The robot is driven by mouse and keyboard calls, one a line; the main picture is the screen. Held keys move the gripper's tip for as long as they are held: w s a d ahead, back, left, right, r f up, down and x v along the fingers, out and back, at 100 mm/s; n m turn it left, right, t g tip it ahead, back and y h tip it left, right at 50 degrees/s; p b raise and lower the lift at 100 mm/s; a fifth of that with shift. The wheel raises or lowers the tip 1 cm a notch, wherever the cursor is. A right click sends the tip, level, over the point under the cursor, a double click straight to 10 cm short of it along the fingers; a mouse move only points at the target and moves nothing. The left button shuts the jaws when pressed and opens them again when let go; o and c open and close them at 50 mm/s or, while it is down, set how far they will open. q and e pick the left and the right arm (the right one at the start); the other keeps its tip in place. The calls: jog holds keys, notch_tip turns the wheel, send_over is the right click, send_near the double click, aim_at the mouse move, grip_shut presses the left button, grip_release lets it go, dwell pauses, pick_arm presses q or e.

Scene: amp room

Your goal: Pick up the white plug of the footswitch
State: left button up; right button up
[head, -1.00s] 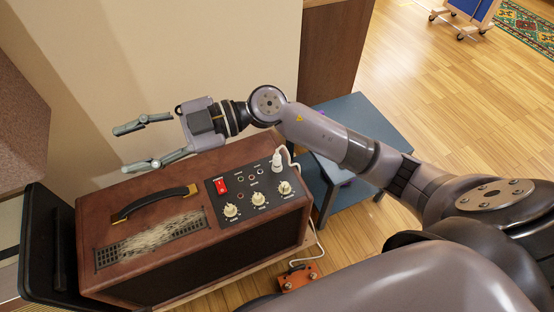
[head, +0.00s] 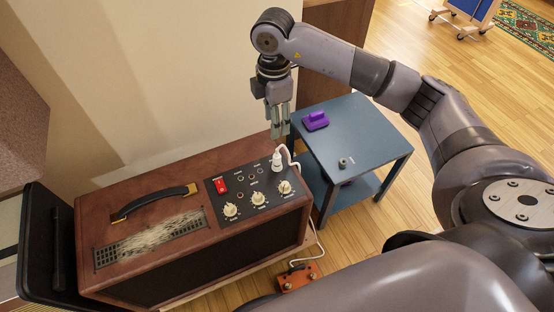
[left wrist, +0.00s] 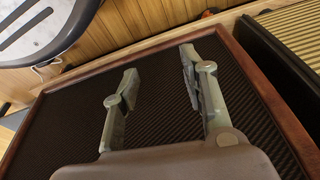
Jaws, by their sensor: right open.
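The white plug (head: 277,161) stands upright in the far right part of the control panel of the brown amp (head: 150,180). Its white cord loops right and runs down to the orange footswitch (head: 297,277) on the floor. My right gripper (head: 280,132) points down just behind the plug, apart from it. It is open and empty, its fingers seen nearly edge-on. My left gripper (left wrist: 158,65) shows in the left wrist view, open and empty, in front of the amp's dark woven grille (left wrist: 70,115). The head view does not show it.
A blue-grey side table (head: 355,125) stands right of the amp, with a purple object (head: 315,121) and a small dark knob-like piece (head: 343,163) on it. A beige wall rises behind the amp. Several white knobs and a red switch (head: 220,185) surround the plug area.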

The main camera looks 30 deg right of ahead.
aim_at(277, 153)
notch_tip(277, 153, down, 9)
jog(key=shift+r+b, duration=0.2)
jog(key=shift+b, duration=0.4)
jog(key=f, duration=0.3)
jog(key=s+f+b, duration=0.1)
jog(key=f, duration=0.1)
jog(key=shift+d+f, duration=0.15)
jog(key=shift+f, duration=0.35)
pick_arm(q)
jog(key=w+v, duration=0.2)
jog(key=v, duration=0.6)
jog(key=shift+w+r, duration=0.15)
jog(key=shift+r, duration=0.5)
pick_arm(e)
grip_shut()
jog(key=shift+w, duration=0.1)
